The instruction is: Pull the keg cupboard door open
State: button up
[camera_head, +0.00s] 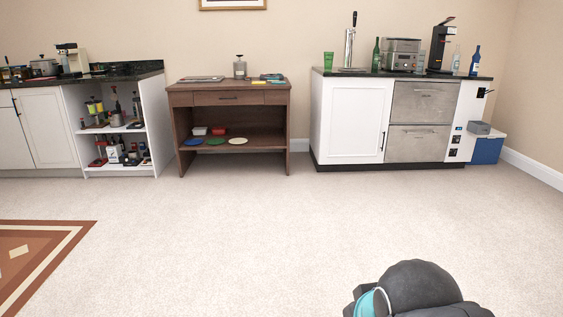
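The keg cupboard door (350,122) is a white panelled door on the left part of the right-hand bar unit. It looks shut, flush with the cupboard front. A thin dark vertical handle (383,141) sits near its right edge. A silver tap tower (349,45) stands on the dark counter above it. My gripper is not in view. A dark rounded part of my arm with a teal cap shows at the bottom right, well in front of the cupboard, across open floor.
Steel drawers (421,103) adjoin the door on the right. A wooden desk (228,98) stands to the left of the bar unit. A blue box (487,150) is at the far right. The pale carpet (260,220) in front is clear, with a patterned rug (70,236) at left.

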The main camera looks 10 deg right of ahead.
aim_at(355, 114)
jog(key=z, duration=0.1)
jog(key=i, duration=1.8)
jog(key=z, duration=0.4)
jog(key=i, duration=1.85)
jog(key=z, duration=0.55)
jog(key=i, duration=1.7)
jog(key=z, duration=0.25)
